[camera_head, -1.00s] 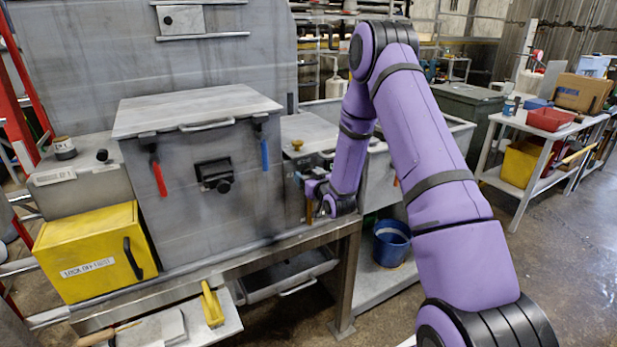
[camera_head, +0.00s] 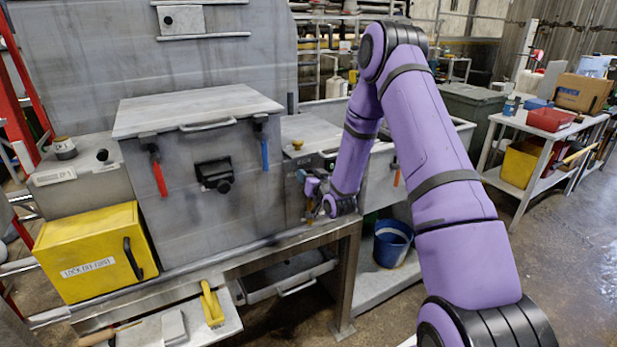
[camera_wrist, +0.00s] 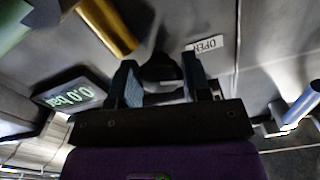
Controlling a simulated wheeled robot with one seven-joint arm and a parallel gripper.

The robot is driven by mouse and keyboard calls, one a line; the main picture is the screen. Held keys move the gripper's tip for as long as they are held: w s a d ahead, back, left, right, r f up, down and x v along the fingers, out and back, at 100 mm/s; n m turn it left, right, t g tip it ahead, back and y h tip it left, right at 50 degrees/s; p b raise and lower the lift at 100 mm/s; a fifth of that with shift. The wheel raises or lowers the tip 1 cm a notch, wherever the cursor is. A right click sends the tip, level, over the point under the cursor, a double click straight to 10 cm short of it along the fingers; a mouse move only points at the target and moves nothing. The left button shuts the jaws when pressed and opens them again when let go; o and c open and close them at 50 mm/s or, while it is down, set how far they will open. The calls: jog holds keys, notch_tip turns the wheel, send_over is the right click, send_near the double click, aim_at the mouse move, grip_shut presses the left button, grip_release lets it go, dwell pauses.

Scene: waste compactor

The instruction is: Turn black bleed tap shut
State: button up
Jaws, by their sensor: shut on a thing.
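The black bleed tap (camera_wrist: 162,70) shows in the wrist view as a dark rounded knob between the fingers of my gripper (camera_wrist: 160,84). The gripper is shut on it, with one finger on each side. A white label reading OPEN (camera_wrist: 207,45), upside down in this view, is on the grey panel beside the tap. A display (camera_wrist: 69,97) reading 0.0 bar is to the left. In the head view my gripper (camera_head: 311,198) is at the right side of the grey compactor (camera_head: 205,190); the tap cannot be made out there.
A brass-coloured pipe (camera_wrist: 107,25) is close to the gripper in the wrist view. A red handle (camera_head: 159,178) and a blue handle (camera_head: 264,152) are on the compactor front. A yellow lock-off box (camera_head: 95,250) stands left, and a blue bucket (camera_head: 392,243) is below right.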

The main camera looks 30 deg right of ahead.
jog(key=shift+a+m, duration=0.1)
jog(key=shift+m, duration=6.9)
jog(key=o, duration=0.9)
jog(key=shift+s, duration=0.1)
jog(key=s, duration=1)
jog(key=shift+s, duration=0.35)
jog(key=shift+r, duration=0.1)
